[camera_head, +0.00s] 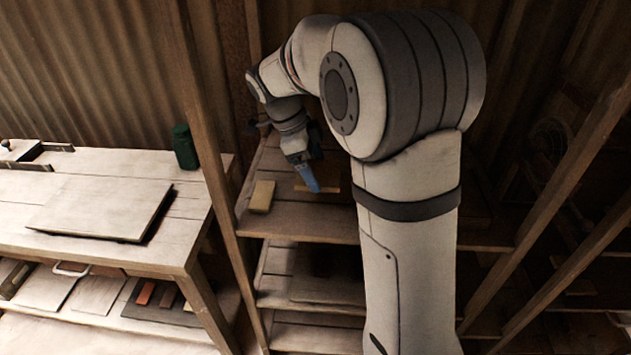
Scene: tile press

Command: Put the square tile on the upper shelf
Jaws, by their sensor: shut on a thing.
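My gripper (299,160) hangs from my bent arm over the upper shelf (330,222) of the wooden rack, pointing down. It is shut on a blue tile (309,179), which looks like a narrow slanted strip from this view. I cannot tell its square outline. The tile's lower end is close to the shelf boards; I cannot tell whether it touches them. My own arm hides the right part of the shelf.
A yellowish wooden block (262,196) lies on the shelf left of the tile. A thin wooden piece (332,188) shows just behind it. Rack posts (205,130) stand at left. The workbench (190,205) holds a flat board (103,207) and a green canister (184,146).

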